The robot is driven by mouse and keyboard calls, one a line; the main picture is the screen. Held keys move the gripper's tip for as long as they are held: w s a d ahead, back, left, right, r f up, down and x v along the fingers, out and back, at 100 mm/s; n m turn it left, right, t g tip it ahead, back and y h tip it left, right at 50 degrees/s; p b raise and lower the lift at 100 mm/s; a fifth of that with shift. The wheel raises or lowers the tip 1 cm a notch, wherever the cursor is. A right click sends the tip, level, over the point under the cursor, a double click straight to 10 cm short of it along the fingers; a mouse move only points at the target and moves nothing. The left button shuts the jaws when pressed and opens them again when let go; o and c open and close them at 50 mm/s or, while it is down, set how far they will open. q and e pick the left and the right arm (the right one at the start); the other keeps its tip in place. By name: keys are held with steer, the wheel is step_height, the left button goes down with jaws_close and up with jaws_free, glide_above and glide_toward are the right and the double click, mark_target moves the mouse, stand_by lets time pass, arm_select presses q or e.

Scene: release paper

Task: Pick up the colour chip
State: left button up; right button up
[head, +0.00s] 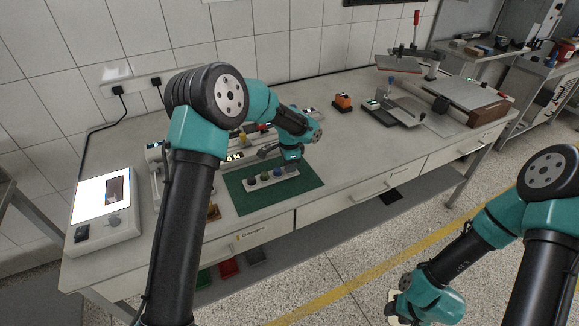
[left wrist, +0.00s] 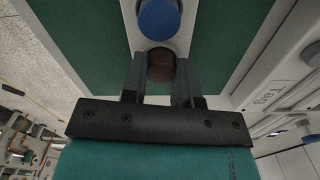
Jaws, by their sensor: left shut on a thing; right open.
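A dark brown round colour chip (left wrist: 161,64) sits between the two fingers of my left gripper (left wrist: 162,80) in the left wrist view. The gripper is shut on it, at one end of a white strip holder (head: 257,188) on the green mat (head: 240,203). A blue chip (left wrist: 159,18) is beside it in the holder; the head view also shows an olive-yellow chip (head: 263,177) and a dark grey chip (head: 251,181). In the head view my left gripper (head: 291,168) hides the brown chip. My right gripper (head: 396,306) is open, low over the floor at the lower right.
A lit white box (head: 102,230) stands at the left end of the bench. An orange block (head: 343,101) and a device with a platform (head: 400,109) stand toward the right. Bench room right of the mat is clear.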

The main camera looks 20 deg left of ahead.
arm_select(q)
steer(key=shift+r, duration=0.1)
steer(key=shift+r, duration=1.45)
steer(key=shift+s+d+r, duration=0.1)
steer(key=shift+s+r, duration=0.15)
steer(key=shift+s, duration=0.05)
steer(key=s+d+r, duration=0.1)
steer(key=s+d, duration=0.3)
steer(key=s, duration=1)
steer(key=shift+s+d+r, duration=0.15)
steer(key=shift+s+r, duration=0.05)
steer(key=shift+s, duration=0.2)
